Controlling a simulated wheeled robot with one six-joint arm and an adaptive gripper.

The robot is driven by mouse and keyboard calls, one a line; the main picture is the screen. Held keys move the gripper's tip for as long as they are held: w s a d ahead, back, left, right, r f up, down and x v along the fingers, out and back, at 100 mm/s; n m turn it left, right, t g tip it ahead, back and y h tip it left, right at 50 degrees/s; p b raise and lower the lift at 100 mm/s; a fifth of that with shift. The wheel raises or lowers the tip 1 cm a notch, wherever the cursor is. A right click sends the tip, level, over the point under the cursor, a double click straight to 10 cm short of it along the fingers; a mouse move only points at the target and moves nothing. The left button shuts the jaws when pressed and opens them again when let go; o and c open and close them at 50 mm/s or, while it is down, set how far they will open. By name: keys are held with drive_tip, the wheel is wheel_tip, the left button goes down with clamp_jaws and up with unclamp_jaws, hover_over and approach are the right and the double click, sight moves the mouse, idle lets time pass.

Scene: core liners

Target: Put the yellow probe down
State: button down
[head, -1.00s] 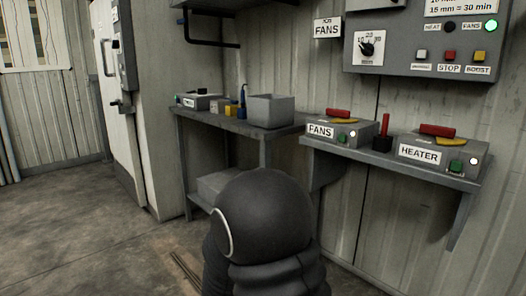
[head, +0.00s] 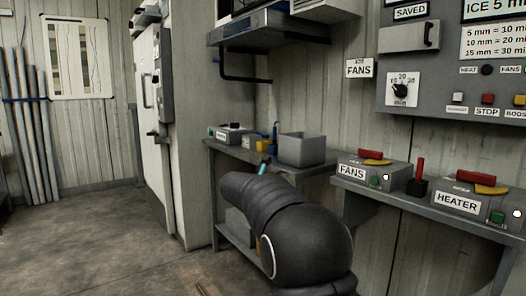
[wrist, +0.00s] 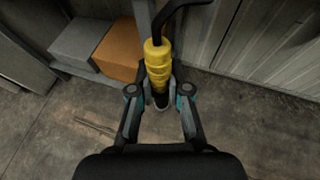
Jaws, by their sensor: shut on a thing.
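The yellow probe (wrist: 157,62) is in my gripper (wrist: 160,95) in the wrist view. It is a ribbed yellow cylinder with a black cable at its far end and a dark, narrower part toward me. The two fingers are shut on it from both sides, and it is held above the floor. In the head view my arm hides most of the gripper and the probe; a small teal bit, seemingly of a finger, shows in front of the bench (head: 225,150).
The bench holds a grey open bin (head: 303,150), a small yellow block (head: 262,146) and a labelled box (head: 233,134). To its right, a shelf carries the FANS box (head: 368,172) and HEATER box (head: 470,200). A grey box (wrist: 85,42) and an orange-brown box (wrist: 118,50) lie below.

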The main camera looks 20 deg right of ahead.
drive_tip(key=s+d+r+m+g+h, duration=0.1)
drive_tip(key=s+d+r+m+g, duration=0.1)
drive_tip(key=r, duration=0.7)
drive_tip(key=s+d+r+m+g+h+p, duration=0.1)
drive_tip(key=s+d+r+m+g+h, duration=0.1)
drive_tip(key=r, duration=0.8)
drive_tip(key=shift+s+d+r+m+g, duration=0.15)
drive_tip(key=shift+s+d+m+g, duration=0.5)
drive_tip(key=shift+d+m+g, duration=0.9)
drive_tip(key=shift+s+d+r+g, duration=0.15)
drive_tip(key=shift+s+r, duration=0.1)
drive_tip(key=shift+s, duration=0.2)
drive_tip(key=shift+s+d+r+g, duration=0.1)
drive_tip(key=shift+s+r, duration=0.15)
drive_tip(key=shift+s, duration=0.2)
drive_tip(key=shift+s+a+r+m+g, duration=0.2)
drive_tip(key=shift+s+r+m+g, duration=0.1)
drive_tip(key=shift+s+r, duration=0.45)
drive_tip(key=shift+s, duration=0.1)
drive_tip(key=shift+s+a+r, duration=0.1)
drive_tip(key=shift+r, duration=0.05)
drive_tip(key=shift+s+r, duration=0.15)
drive_tip(key=shift+r, duration=0.1)
